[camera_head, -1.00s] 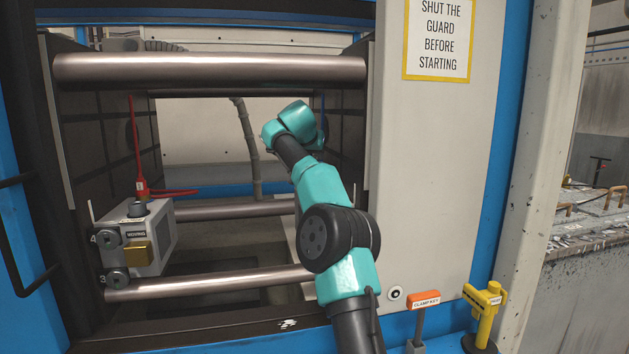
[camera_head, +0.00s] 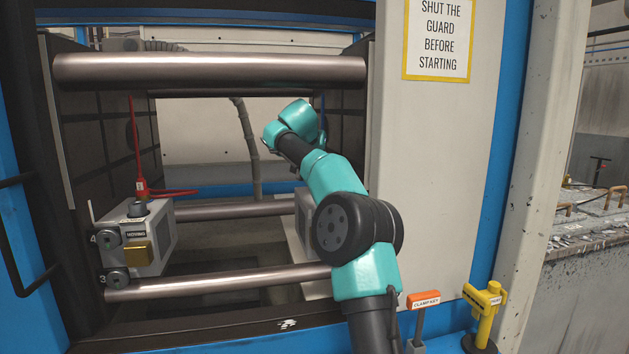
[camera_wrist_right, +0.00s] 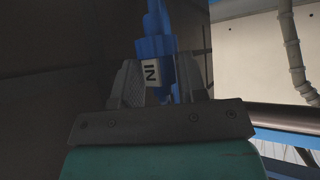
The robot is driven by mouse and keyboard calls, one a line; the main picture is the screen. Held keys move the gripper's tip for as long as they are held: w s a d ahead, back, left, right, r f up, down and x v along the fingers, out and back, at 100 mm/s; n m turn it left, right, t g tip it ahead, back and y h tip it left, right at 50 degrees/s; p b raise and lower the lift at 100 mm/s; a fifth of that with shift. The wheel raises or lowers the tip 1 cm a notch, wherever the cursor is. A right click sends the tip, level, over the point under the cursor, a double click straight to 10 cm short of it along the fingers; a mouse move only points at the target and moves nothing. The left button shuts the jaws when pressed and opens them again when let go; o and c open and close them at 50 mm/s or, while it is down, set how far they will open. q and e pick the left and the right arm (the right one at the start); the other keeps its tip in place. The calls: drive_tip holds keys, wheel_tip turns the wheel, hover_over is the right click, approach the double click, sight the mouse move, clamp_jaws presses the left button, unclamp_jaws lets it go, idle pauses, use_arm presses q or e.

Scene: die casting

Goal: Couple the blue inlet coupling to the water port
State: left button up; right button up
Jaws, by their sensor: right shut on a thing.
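The blue inlet coupling (camera_wrist_right: 156,47) carries a white label reading "IN" in the right wrist view. My right gripper (camera_wrist_right: 160,85) is shut on it, one finger on each side. In the head view my right arm reaches into the machine opening, and its gripper is hidden behind its own links. A thin piece of blue hose (camera_head: 322,110) shows beside the wrist. A grey block (camera_head: 300,225) sits partly behind my arm at the right of the opening. I cannot make out the water port in either view. My left gripper does not show.
Tie bars (camera_head: 210,71) cross the opening above and below my arm. A grey "MOVING" die block (camera_head: 140,238) with a red hose (camera_head: 137,150) stands at left. An orange clamp key (camera_head: 423,300) and a yellow handle (camera_head: 485,305) stand in front at right.

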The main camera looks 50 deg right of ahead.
drive_tip(key=s+a, duration=0.4)
drive_tip(key=s, duration=0.3)
drive_tip(key=shift+a, duration=0.4)
idle(1.1)
drive_tip(key=shift+f, duration=3.35)
idle(2.3)
